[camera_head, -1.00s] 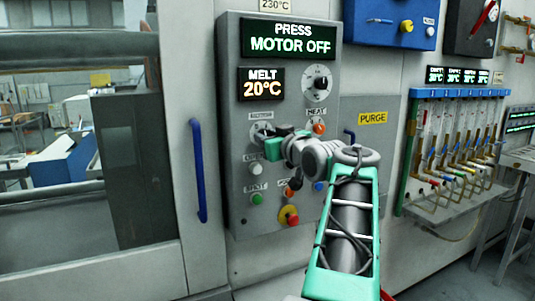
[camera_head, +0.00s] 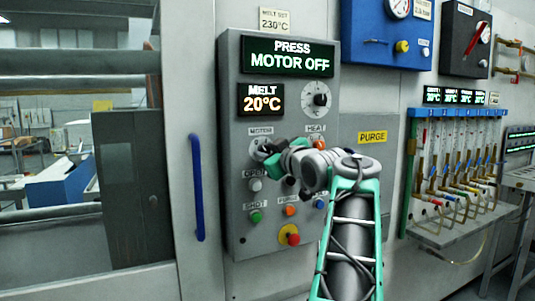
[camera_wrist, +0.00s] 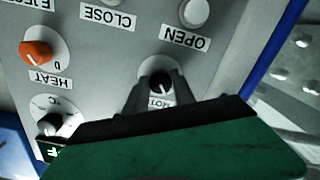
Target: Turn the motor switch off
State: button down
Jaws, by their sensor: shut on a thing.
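The motor switch (camera_head: 257,147) is a round dial with a dark knob on the grey control panel (camera_head: 238,215), under the label MOTOR. My gripper (camera_head: 264,151) is at this dial, its fingers shut on the knob. In the wrist view the dark knob (camera_wrist: 160,80) with a white mark shows between the fingertips of my gripper (camera_wrist: 157,90). The fingers partly cover the dial and its label there, so I cannot read the switch's position. The panel display (camera_head: 290,58) reads PRESS MOTOR OFF.
The orange heat knob (camera_wrist: 36,52) and the white open button (camera_wrist: 195,12) are close to the switch. A red button (camera_head: 290,236) sits lower on the panel. A blue door handle (camera_head: 197,188) stands to the left. My arm covers the panel's lower right.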

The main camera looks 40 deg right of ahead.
jog(key=c, duration=1.1)
grip_release()
jog(key=shift+o, duration=0.2)
jog(key=v, duration=0.7)
jog(key=shift+s+b, duration=0.35)
jog(key=shift+s, duration=0.05)
jog(key=shift+a, duration=0.1)
